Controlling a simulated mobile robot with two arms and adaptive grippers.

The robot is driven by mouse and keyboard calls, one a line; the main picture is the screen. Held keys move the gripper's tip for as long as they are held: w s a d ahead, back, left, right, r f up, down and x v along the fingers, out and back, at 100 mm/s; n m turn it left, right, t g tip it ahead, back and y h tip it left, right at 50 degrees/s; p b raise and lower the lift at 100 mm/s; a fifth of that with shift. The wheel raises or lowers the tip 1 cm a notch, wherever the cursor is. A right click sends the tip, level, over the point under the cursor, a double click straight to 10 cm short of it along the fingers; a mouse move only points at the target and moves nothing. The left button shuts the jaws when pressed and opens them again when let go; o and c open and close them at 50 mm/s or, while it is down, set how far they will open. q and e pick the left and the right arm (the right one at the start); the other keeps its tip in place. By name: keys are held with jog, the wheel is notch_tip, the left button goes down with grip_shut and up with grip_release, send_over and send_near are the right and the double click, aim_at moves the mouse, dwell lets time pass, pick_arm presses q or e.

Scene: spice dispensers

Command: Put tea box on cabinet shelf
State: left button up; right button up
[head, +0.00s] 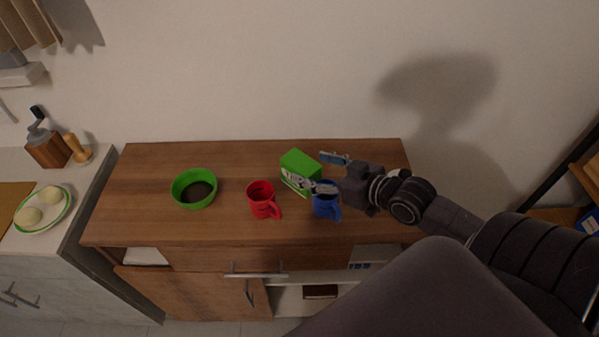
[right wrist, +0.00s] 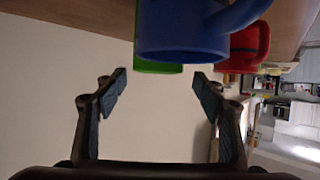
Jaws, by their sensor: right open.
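The green tea box (head: 299,166) stands on the wooden cabinet top, right of its middle. It has a pale printed front, partly covered by a finger. My right gripper (head: 329,172) is open just to the right of the box, with its fingers pointing toward it. In the right wrist view the fingers (right wrist: 160,76) are apart with nothing between them; a green edge (right wrist: 158,68), probably of the box, shows behind the blue mug. The cabinet's open white shelf (head: 287,301) is below, under the drawer. My left gripper is not in view.
A blue mug (head: 326,207) stands close beside the right gripper, partly hidden by it. A red mug (head: 262,201) and a green bowl (head: 195,190) stand to the left. A dark brown item (head: 320,291) lies on the shelf. The cabinet door (head: 205,291) stands at left.

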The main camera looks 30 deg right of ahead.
aim_at(307, 166)
jog(key=shift+w+f, duration=0.15)
jog(key=shift+w, duration=0.25)
jog(key=p+x, duration=0.1)
jog(key=x, duration=0.2)
jog(key=shift+w+f, duration=0.45)
jog(key=shift+c, duration=0.9)
jog(key=c, duration=1.4)
notch_tip(307, 166, up, 20)
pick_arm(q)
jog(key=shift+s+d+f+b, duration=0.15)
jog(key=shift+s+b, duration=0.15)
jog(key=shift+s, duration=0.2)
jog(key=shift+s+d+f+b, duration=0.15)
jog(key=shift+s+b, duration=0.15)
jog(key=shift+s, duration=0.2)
pick_arm(e)
jog(key=s+a+f+n+g+y, duration=0.1)
jog(key=s+a+f+n+y, duration=0.1)
jog(key=s+a, duration=0.2)
jog(key=s+a+f+n+g+y, duration=0.2)
jog(key=s+a+n+y, duration=0.1)
jog(key=a, duration=0.2)
jog(key=s+a+f+n+g+y, duration=0.2)
jog(key=s+a+n+y, duration=0.1)
jog(key=s+a, duration=0.1)
jog(key=shift+s+a+f, duration=0.1)
jog(key=shift+s+a, duration=0.1)
jog(key=shift+s, duration=0.15)
